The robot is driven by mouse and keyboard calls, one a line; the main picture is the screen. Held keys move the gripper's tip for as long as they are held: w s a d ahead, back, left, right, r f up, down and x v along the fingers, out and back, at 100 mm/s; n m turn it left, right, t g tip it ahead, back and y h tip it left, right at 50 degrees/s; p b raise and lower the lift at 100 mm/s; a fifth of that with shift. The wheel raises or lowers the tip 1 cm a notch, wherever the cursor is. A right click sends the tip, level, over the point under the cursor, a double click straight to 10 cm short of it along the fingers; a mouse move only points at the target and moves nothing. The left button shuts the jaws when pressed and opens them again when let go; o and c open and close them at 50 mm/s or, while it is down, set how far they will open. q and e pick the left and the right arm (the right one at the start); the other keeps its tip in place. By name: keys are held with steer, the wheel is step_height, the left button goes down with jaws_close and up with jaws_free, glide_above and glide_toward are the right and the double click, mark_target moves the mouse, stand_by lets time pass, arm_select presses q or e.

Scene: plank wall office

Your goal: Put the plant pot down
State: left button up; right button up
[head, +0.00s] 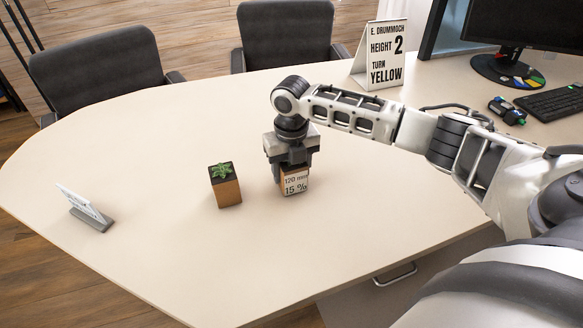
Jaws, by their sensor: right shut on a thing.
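My right gripper (289,160) points down and is shut on a small brown box-shaped pot (295,184). A white label on its front reads "120 mm 15 %". The jaws hide its top, so I cannot see whether a plant is in it. Its underside is at or very close to the tabletop; I cannot tell if it touches. A similar brown plant pot (228,190) with a small green succulent stands upright on the table just left of it, with a gap between. My left gripper is not in view.
The pale table (150,150) is mostly clear around both pots. A small tilted sign (85,209) stands at the left. A card (382,55) reading "HEIGHT 2 TURN YELLOW" stands at the back. A monitor (530,25), a keyboard (555,103) and small items are at the back right.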

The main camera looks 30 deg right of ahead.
steer(key=shift+f, duration=0.1)
steer(key=o, duration=1.2)
step_height(320, 180, up, 12)
steer(key=shift+r+p, duration=0.15)
steer(key=shift+p, duration=0.15)
